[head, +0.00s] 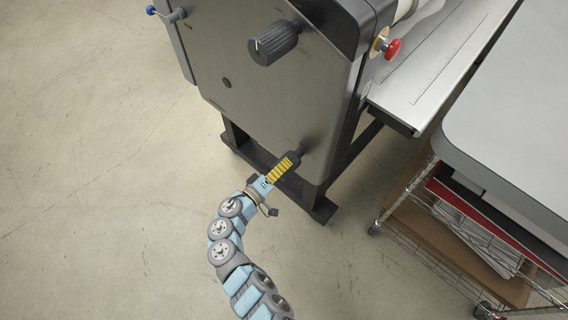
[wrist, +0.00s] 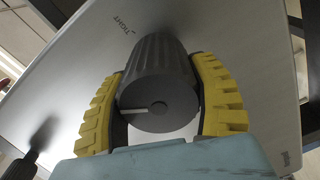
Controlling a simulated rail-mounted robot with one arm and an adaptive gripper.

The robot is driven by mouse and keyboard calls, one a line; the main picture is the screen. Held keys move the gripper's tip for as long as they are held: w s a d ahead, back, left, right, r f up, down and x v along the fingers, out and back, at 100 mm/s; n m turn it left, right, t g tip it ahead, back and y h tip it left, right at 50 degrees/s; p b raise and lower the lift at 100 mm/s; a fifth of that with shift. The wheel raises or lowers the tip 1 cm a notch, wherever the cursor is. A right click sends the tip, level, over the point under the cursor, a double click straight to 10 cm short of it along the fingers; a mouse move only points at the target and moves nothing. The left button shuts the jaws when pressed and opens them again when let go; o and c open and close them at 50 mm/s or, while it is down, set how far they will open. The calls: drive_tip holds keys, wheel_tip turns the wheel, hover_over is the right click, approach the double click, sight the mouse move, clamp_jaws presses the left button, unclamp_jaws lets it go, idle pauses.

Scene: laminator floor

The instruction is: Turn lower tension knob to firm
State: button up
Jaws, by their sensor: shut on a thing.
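The lower tension knob (wrist: 158,75) is a dark grey, ribbed cylinder with a white pointer line on its end face. In the wrist view it sits between the two yellow, ridged fingers of my gripper (wrist: 160,108), which are shut on its sides. The white line points to the left in that view. In the head view my gripper (head: 284,168) reaches the knob (head: 296,151) low on the laminator's grey side panel (head: 262,105); the fingers partly hide the knob there. A small label beside the knob reads "TIGHT" in the wrist view.
A larger dark knob (head: 274,42) sits higher on the panel. A red button (head: 391,48) and a blue-tipped handle (head: 152,10) stick out at the machine's edges. A wire cart (head: 470,240) stands at the right. The floor at the left is clear.

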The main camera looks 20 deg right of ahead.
drive_tip(key=n+p, duration=0.1)
drive_tip(key=n, duration=0.3)
drive_tip(key=shift+r+n+p, duration=0.1)
drive_tip(key=shift+n+p, duration=0.2)
drive_tip(key=shift+p, duration=0.1)
drive_tip(key=shift+n, duration=0.6)
drive_tip(key=o, duration=1.2)
drive_tip(key=shift+a, duration=0.1)
drive_tip(key=v, duration=1.2)
